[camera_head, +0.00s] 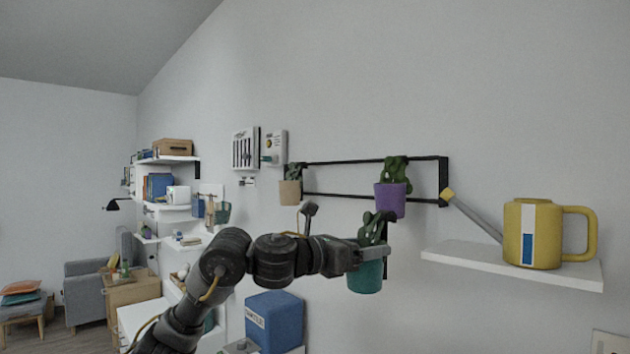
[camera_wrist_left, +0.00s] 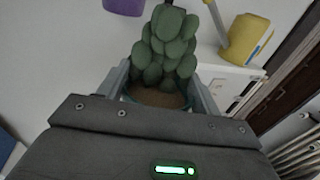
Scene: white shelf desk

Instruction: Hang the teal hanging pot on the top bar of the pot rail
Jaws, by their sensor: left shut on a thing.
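The teal hanging pot (camera_head: 366,276) with a green plant is held in my left gripper (camera_head: 357,256), which is shut on it. In the left wrist view the plant and soil of the teal pot (camera_wrist_left: 160,97) show between the two fingers (camera_wrist_left: 160,90). The black pot rail (camera_head: 330,161) is on the wall above and behind the held pot. A beige pot (camera_head: 290,193) hangs at its left and a purple pot (camera_head: 390,200) toward its right. The held pot is below the rail, apart from its top bar. My right gripper is not in view.
A white shelf (camera_head: 510,264) at the right holds a yellow watering can (camera_head: 534,235), its spout pointing toward the rail. A blue box (camera_head: 274,320) stands below my left arm. The wall above the rail is clear.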

